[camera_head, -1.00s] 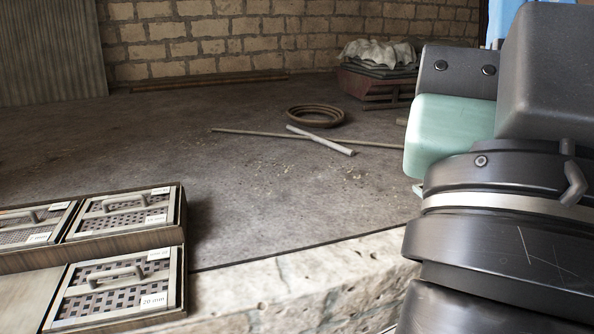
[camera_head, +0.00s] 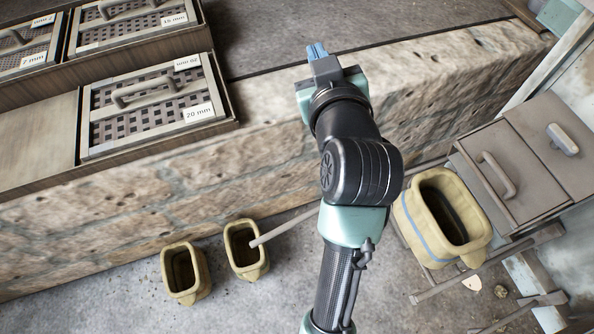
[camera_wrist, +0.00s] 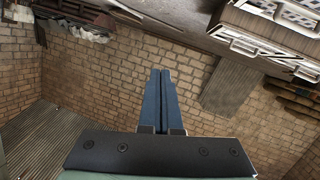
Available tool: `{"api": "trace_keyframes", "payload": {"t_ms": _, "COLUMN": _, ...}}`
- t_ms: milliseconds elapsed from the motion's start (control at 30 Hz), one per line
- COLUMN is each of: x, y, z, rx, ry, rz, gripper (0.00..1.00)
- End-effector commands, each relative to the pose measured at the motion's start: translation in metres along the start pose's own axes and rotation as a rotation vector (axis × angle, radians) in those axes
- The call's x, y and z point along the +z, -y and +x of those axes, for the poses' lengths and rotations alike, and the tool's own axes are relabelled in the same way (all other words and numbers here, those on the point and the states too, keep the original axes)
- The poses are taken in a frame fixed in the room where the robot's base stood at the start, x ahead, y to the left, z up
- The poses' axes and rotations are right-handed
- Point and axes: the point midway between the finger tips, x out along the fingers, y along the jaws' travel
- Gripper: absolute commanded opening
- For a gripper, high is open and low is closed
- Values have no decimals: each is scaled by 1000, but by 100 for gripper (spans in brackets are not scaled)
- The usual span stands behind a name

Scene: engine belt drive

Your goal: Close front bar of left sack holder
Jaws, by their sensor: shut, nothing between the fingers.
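My gripper (camera_head: 317,50) is shut and empty, held up over the stone ledge in the head view. Its blue fingers lie together in the wrist view (camera_wrist: 160,76). A yellow sack with a blue stripe (camera_head: 412,232) hangs open at the right of the head view, below the grey drawer unit. A wooden bar (camera_head: 468,272) runs slantwise along the sack's lower side. Another bar (camera_head: 285,228) runs from the left, and my arm hides part of it. I cannot tell which bar is the left holder's front bar. My gripper is well apart from the sack and both bars.
Two smaller yellow containers (camera_head: 184,272) stand on the floor below the ledge (camera_head: 150,215). Sieve trays (camera_head: 155,105) lie at upper left. The grey drawer unit (camera_head: 510,165) with handles stands at right. Brick walls (camera_wrist: 110,75) fill the wrist view.

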Motion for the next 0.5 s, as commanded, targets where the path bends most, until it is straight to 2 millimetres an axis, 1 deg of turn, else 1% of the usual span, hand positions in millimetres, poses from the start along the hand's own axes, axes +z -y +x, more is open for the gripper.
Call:
{"api": "trace_keyframes", "payload": {"t_ms": 33, "x": 81, "y": 16, "z": 10, "rx": -53, "ry": 113, "rz": 1, "gripper": 0}}
{"api": "trace_keyframes", "payload": {"t_ms": 67, "x": 114, "y": 24, "z": 12, "rx": -85, "ry": 168, "rz": -1, "gripper": 0}}
{"api": "trace_keyframes", "payload": {"t_ms": 100, "x": 156, "y": 36, "z": 12, "rx": -131, "ry": 236, "rz": 0, "gripper": 0}}
{"api": "trace_keyframes", "payload": {"t_ms": 167, "x": 211, "y": 52, "z": 8, "rx": -198, "ry": 322, "rz": 4, "gripper": 0}}
{"api": "trace_keyframes", "payload": {"t_ms": 200, "x": 242, "y": 63, "z": 4, "rx": -239, "ry": 369, "rz": 9, "gripper": 0}}
{"api": "trace_keyframes", "payload": {"t_ms": 300, "x": 300, "y": 86, "z": -8, "rx": -327, "ry": 453, "rz": 23, "gripper": 0}}
{"api": "trace_keyframes", "payload": {"t_ms": 333, "x": 312, "y": 91, "z": -12, "rx": -347, "ry": 471, "rz": 26, "gripper": 0}}
{"api": "trace_keyframes", "payload": {"t_ms": 400, "x": 331, "y": 100, "z": -18, "rx": -384, "ry": 499, "rz": 33, "gripper": 0}}
{"api": "trace_keyframes", "payload": {"t_ms": 500, "x": 344, "y": 108, "z": -21, "rx": -410, "ry": 516, "rz": 37, "gripper": 0}}
